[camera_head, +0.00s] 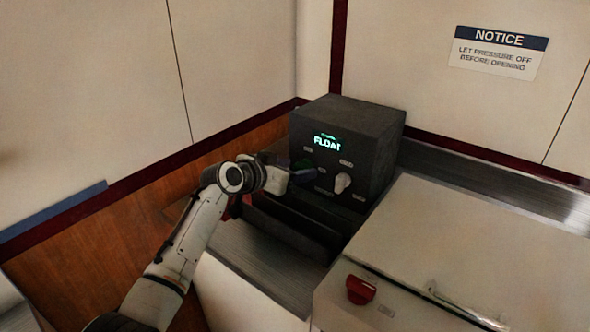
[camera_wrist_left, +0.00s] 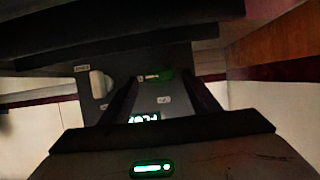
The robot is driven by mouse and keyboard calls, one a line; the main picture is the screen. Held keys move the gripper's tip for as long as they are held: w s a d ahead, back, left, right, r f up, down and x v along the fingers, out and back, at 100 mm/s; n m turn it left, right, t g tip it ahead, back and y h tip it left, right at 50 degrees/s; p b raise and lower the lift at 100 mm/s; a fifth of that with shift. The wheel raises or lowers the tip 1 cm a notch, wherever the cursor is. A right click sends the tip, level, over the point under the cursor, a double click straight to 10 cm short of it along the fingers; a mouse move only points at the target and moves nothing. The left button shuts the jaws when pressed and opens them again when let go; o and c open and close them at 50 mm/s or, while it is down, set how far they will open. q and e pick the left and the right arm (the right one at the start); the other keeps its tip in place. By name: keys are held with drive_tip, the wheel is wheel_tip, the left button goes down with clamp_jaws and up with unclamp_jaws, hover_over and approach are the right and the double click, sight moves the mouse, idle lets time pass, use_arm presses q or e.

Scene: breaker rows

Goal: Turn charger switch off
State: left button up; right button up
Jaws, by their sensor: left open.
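The charger is a dark grey box (camera_head: 362,128) with a lit display (camera_head: 327,141) reading FLOAT. My left gripper (camera_head: 298,174) is open in front of the switch. I cannot tell whether the fingers touch the switch. My right gripper is not in view.
A dark tray or ledge (camera_head: 290,232) lies below the charger. A light cabinet (camera_head: 470,250) with a red knob (camera_head: 361,289) and a handle stands at the right front. Walls close in behind and left; a notice sign (camera_head: 498,53) hangs on the back wall.

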use_arm(q)
drive_tip(key=shift+w, duration=0.1)
drive_tip(key=c, duration=1.1)
drive_tip(key=shift+o, duration=0.2)
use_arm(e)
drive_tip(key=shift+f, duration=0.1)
